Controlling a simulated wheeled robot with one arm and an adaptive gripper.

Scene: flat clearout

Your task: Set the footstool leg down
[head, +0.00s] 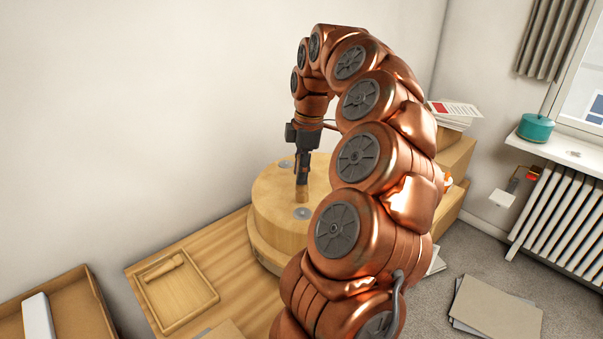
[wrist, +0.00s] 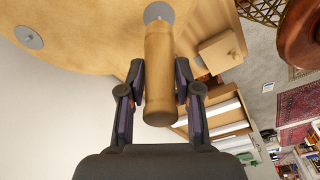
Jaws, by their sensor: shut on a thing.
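My gripper (head: 302,160) is shut on a light wooden footstool leg (head: 302,191), held upright over the round wooden footstool seat (head: 272,225). In the wrist view the leg (wrist: 160,80) is between the two fingers of my gripper (wrist: 160,72). Its far end is at a round grey metal plate (wrist: 158,12) on the seat. In the head view this plate (head: 302,213) shows just in front of the leg's lower end. I cannot tell whether leg and plate touch. Another plate (wrist: 28,37) is bare. A second wooden piece (head: 164,268), like a leg, lies in the shallow tray (head: 182,322).
The seat stands on a wooden surface (head: 225,245) against the wall. An open cardboard box (head: 85,280) is at the lower left. Cardboard boxes with papers (head: 453,112) are behind my arm. Flat sheets (head: 497,308) lie on the floor. A teal pot (head: 535,128) stands on the windowsill.

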